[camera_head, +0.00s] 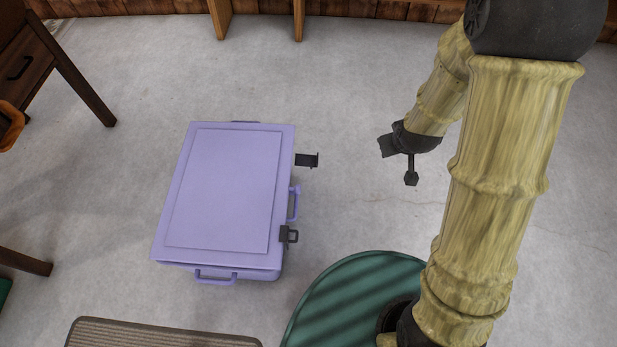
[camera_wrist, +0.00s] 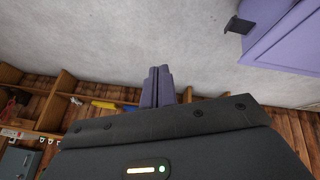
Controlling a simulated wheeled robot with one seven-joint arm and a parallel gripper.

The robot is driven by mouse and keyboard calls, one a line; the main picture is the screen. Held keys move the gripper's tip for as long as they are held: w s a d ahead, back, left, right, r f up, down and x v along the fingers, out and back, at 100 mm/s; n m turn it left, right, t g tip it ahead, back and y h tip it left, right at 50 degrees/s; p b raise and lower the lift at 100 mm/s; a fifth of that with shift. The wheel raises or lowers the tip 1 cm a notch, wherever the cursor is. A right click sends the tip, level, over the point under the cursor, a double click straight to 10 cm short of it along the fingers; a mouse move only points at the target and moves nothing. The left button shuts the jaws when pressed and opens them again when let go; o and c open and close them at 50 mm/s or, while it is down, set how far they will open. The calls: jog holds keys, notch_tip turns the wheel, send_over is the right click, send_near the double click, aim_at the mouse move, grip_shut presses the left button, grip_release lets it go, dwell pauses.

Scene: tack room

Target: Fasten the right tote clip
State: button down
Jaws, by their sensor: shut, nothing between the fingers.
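The lilac tote (camera_head: 225,190) stands on the floor with its lid down. On its right side are two dark clips. The far clip (camera_head: 307,160) sticks straight out from the lid edge, apparently open; it also shows at the upper right of the wrist view (camera_wrist: 238,25). The near clip (camera_head: 288,235) lies closer against the side, apparently down. A lilac handle (camera_head: 294,203) sits between them. My gripper (camera_head: 411,179) is right of the tote, well apart from the far clip. Its fingers (camera_wrist: 157,72) are together and empty in the wrist view.
Grey floor between my gripper and the tote is clear. A striped mat (camera_head: 160,335) lies at the bottom. A dark wooden table leg (camera_head: 85,90) stands at the left. Wooden shelving (camera_wrist: 65,90) lines the wall.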

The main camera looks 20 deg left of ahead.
jog(key=w+a+f+n+t+b, duration=0.1)
jog(key=w+a+f+n+b, duration=0.15)
jog(key=f, duration=0.25)
jog(key=w+a+f+n+t+b, duration=0.1)
jog(key=a+f+n, duration=0.15)
jog(key=f, duration=0.35)
jog(key=n+t+y+b, duration=0.6)
jog(key=n+y+b, duration=0.2)
jog(key=n, duration=1)
send_near(306, 161)
notch_tip(306, 161, down, 3)
jog(key=s+d, duration=0.1)
jog(key=s, duration=0.2)
jog(key=shift+w+d+f, duration=0.1)
jog(key=shift+d+f, duration=0.1)
jog(key=shift+f, duration=0.05)
jog(key=b+x, duration=0.6)
jog(key=x, duration=0.4)
